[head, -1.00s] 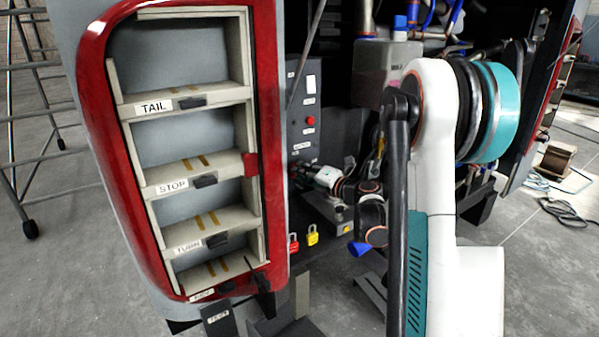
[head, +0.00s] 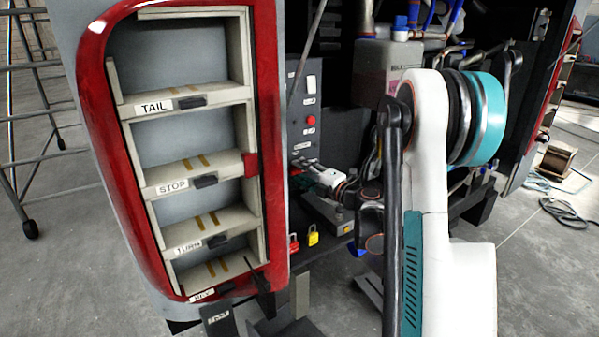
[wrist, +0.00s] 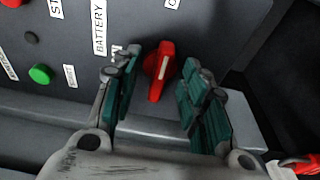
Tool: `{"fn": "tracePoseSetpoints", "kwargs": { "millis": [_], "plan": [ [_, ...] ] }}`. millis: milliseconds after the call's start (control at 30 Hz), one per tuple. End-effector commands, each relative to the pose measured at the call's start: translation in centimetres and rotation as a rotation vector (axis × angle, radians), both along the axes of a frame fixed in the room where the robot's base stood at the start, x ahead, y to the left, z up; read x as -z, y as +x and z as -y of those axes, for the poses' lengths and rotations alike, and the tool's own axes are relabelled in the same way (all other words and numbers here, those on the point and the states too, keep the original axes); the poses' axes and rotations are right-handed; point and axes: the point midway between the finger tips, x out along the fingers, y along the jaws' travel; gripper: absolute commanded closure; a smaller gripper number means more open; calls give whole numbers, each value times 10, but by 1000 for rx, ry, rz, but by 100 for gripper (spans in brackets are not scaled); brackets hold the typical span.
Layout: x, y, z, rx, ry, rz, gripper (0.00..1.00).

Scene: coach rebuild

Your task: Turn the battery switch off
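The battery switch (wrist: 159,72) is a red handle on the dark panel. It stands roughly upright in the wrist view, slightly tilted, beside a white label reading BATTERY (wrist: 99,28). My gripper (wrist: 160,90) is open, its two green-padded fingers on either side of the red handle with gaps left and right. I cannot tell how far the fingertips are from the panel. In the head view my gripper (head: 300,172) is small at the panel's lower part, and the battery switch is not clearly visible there.
The panel (head: 304,95) also carries a red button (head: 311,121) and a green button (wrist: 41,74). A grey ledge (wrist: 60,112) runs below it. A red-framed lamp housing (head: 268,130) stands left of my arm. Red and yellow padlocks (head: 313,235) hang below.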

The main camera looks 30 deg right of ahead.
Motion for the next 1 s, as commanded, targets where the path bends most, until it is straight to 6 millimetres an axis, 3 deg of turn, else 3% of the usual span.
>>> {"fn": "tracePoseSetpoints", "kwargs": {
  "millis": [167, 1000],
  "plan": [
    [0, -7, 1, 1, 0, 0, 60],
    [0, -83, 3, 1, -1, 0, 60]
  ]
}}
